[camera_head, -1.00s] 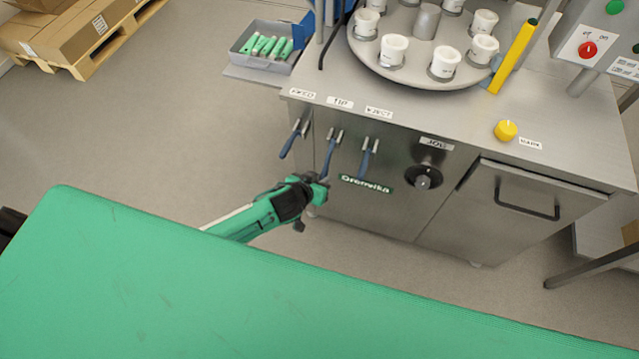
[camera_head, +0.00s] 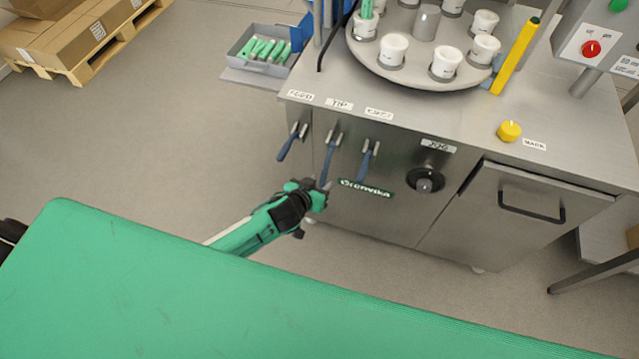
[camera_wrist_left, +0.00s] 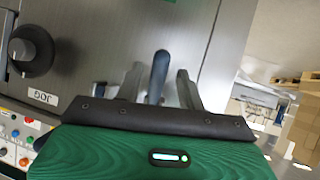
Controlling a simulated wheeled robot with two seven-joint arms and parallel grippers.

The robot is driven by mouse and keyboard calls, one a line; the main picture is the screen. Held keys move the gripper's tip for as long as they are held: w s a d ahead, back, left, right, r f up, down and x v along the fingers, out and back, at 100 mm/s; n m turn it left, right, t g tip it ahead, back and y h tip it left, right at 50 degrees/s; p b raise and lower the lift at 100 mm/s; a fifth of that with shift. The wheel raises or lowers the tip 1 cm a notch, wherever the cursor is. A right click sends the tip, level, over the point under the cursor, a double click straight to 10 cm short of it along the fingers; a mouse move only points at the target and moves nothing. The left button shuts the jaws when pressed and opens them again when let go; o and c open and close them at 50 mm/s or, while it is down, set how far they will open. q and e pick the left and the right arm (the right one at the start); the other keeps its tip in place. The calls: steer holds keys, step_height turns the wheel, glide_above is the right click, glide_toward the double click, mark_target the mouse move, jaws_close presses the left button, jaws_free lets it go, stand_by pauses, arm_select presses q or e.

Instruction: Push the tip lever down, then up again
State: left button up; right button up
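The tip lever (camera_head: 329,160) has a blue handle and hangs down from the cabinet front below the "TIP" label (camera_head: 340,104), between two similar levers. My left gripper (camera_head: 325,187) is at the lower end of this handle in the head view. In the left wrist view, a blue handle (camera_wrist_left: 160,72), which looks like the tip lever, stands between the two open fingers of my left gripper (camera_wrist_left: 160,88). Gaps show on both sides of it, and its lower end is hidden behind the gripper body. My right gripper is not in view.
The feed lever (camera_head: 291,143) is close on the left and the eject lever (camera_head: 368,160) on the right. The jog knob (camera_head: 425,181) is further right. A turntable with white cups (camera_head: 393,50) is above. A green surface (camera_head: 200,310) fills the foreground.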

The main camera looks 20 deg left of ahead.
arm_select(q)
steer(key=v, duration=1.3)
steer(key=shift+s+r, duration=0.2)
steer(key=shift+s, duration=0.1)
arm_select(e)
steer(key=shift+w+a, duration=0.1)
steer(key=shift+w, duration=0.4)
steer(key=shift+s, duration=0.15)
arm_select(q)
steer(key=shift+f, duration=0.1)
